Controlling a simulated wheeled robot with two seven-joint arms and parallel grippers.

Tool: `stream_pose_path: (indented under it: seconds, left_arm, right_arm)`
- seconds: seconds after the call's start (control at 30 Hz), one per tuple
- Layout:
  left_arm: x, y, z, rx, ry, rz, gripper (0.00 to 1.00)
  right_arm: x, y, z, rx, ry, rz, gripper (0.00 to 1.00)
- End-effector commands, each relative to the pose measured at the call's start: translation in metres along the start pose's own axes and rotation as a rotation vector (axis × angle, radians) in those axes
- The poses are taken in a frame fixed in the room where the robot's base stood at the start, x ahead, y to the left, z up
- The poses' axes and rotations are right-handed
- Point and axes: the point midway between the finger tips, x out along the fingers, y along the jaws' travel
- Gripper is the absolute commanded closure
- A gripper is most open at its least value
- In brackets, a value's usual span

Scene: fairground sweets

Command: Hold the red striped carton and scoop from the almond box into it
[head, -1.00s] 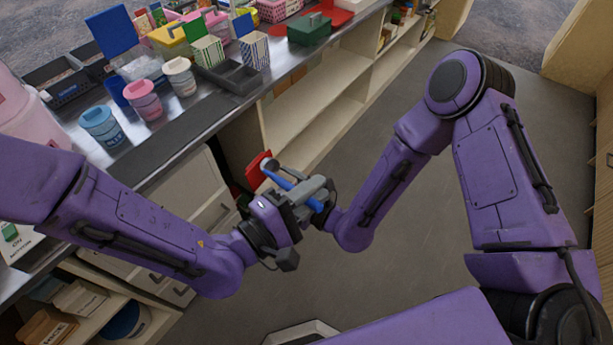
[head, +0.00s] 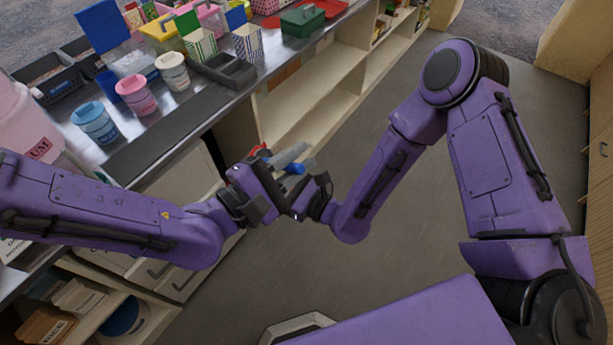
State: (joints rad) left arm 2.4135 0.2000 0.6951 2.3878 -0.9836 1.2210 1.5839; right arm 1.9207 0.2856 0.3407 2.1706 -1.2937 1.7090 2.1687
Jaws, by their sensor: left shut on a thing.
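My left gripper (head: 287,158) is over the floor beside the counter, with grey fingers shut on what looks like a blue-handled scoop (head: 295,168). Most of the scoop is hidden by the gripper. A small red part (head: 262,152) shows just behind this gripper. It may be the red striped carton, but its stripes and what holds it are hidden. I cannot make out which container is the almond box; dark bins (head: 58,88) stand at the counter's far left.
The metal counter (head: 133,128) holds lidded tubs (head: 93,122), a green striped carton (head: 201,45), a blue striped carton (head: 248,42) and a dark divided tray (head: 228,75). Pale shelves (head: 310,95) stand below it. The grey floor (head: 400,255) on the right is clear.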

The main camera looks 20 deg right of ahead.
Motion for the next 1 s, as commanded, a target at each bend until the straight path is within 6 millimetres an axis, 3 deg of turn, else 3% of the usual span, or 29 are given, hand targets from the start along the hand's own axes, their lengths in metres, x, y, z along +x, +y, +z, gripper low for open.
stream_pose_path:
  seconds: [0.17,0.37,0.6,0.8,1.0]
  left_arm:
    - [0.000,0.019,-0.002,-0.118,0.000,0.002,1.00]
    - [0.000,0.056,-0.011,-0.357,0.000,0.004,1.00]
    - [-0.001,0.092,-0.035,-0.694,0.002,0.004,1.00]
    - [0.000,0.109,-0.046,-0.861,0.002,-0.002,1.00]
    - [0.000,0.113,-0.049,-0.901,0.004,-0.004,1.00]
  right_arm:
    - [0.000,0.000,0.000,0.000,0.000,0.000,0.49]
    - [0.000,0.000,0.000,0.000,0.000,0.000,0.49]
    - [0.000,0.000,0.000,0.000,0.000,0.000,0.49]
    - [0.000,0.000,0.000,0.000,0.000,0.000,0.49]
    - [0.000,0.000,0.000,0.000,0.000,0.000,0.49]
